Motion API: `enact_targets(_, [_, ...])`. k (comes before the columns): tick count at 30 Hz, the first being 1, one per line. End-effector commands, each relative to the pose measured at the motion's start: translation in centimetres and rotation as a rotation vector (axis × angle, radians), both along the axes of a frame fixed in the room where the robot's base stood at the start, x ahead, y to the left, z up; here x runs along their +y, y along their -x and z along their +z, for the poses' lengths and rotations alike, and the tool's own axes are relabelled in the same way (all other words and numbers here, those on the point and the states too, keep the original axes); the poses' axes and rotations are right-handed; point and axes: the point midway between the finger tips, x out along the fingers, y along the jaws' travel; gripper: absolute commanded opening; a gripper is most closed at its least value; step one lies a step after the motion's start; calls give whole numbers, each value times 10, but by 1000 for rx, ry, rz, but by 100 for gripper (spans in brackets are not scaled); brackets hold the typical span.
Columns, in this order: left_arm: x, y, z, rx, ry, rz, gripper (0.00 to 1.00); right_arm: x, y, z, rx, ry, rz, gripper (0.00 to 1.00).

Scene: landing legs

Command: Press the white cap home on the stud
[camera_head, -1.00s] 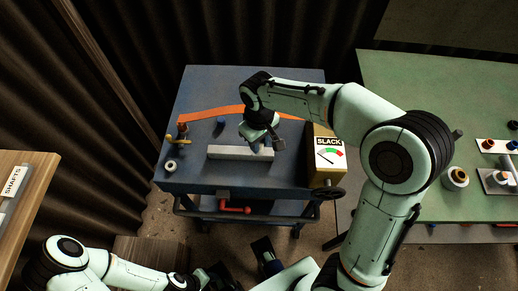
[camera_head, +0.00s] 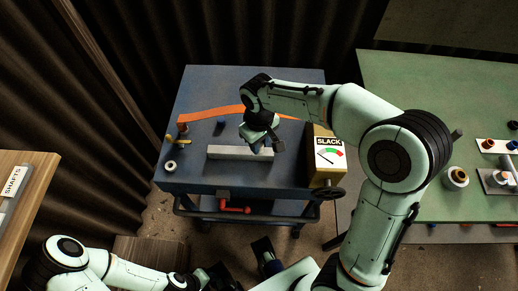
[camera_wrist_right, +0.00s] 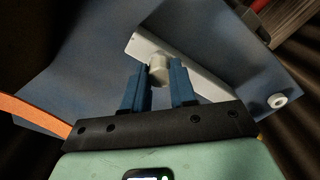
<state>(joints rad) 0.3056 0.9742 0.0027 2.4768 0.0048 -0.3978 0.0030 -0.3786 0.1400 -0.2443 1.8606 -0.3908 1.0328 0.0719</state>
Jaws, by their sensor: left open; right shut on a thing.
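The white cap (camera_wrist_right: 159,68) shows in the right wrist view between the blue fingertips of my right gripper (camera_wrist_right: 160,80), over the pale bar (camera_wrist_right: 200,72). My right gripper is shut on the cap. In the head view my right gripper (camera_head: 262,146) is at the right part of the pale bar (camera_head: 232,153) on the blue table, and the cap is hard to make out there. The stud is hidden, so I cannot tell how far down the cap sits. My left gripper (camera_head: 212,279) is open, low at the bottom edge, partly cut off.
A white ring (camera_head: 171,165) lies at the blue table's left. An orange strap (camera_head: 215,113) runs behind the bar. A box marked SLACK (camera_head: 328,152), its gauge needle near the green, stands at the right edge. A green table (camera_head: 445,100) is further right.

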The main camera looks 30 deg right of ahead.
Motion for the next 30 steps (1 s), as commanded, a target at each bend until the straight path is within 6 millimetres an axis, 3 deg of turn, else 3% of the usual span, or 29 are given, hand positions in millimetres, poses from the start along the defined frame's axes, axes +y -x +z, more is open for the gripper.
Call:
enact_targets(10, [0,0,0,0,0,0,43,0,0,-3,0,0,1,0])
enact_targets(11, [0,0,0,0,0,0,43,0,0,-3,0,0,1,29])
enact_targets(13, [0,0,0,0,0,0,43,0,0,-3,0,0,1,52])
enact_targets(14, [0,0,0,0,0,0,43,0,0,-3,0,0,1,56])
enact_targets(23, [0,0,0,0,0,0,43,0,0,-1,-1,0,1,56])
enact_targets(30, [0,0,0,0,0,0,43,0,-1,32,-6,-1,0,56])
